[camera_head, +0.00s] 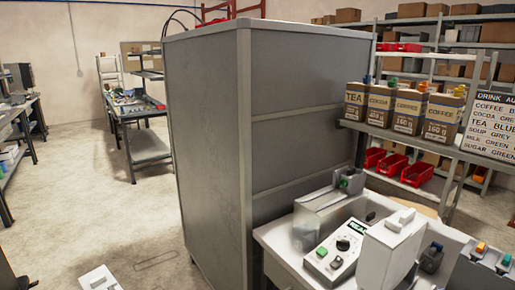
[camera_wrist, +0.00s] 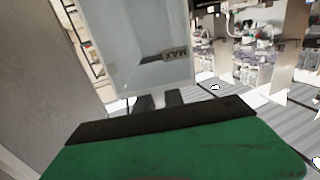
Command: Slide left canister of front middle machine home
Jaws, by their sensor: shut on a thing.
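In the wrist view, a clear, greyish canister (camera_wrist: 140,45) with an upside-down MAX mark fills the upper middle. The dark fingers of my gripper (camera_wrist: 155,98) show at its lower edge, and I take them to be shut on it. A large green block with a black edge (camera_wrist: 170,145) is close to the camera and hides most of the grip. In the head view, the machine (camera_head: 322,262) has a lit panel, a green button and a black dial. I cannot make out my gripper in the head view.
A tall grey cabinet (camera_head: 205,140) stands close to the machine's left and rear. A white box-shaped part (camera_head: 388,250) rises at its right, near dark fittings with coloured tabs. Cardboard packs (camera_head: 408,108) line a shelf behind. Open floor lies left.

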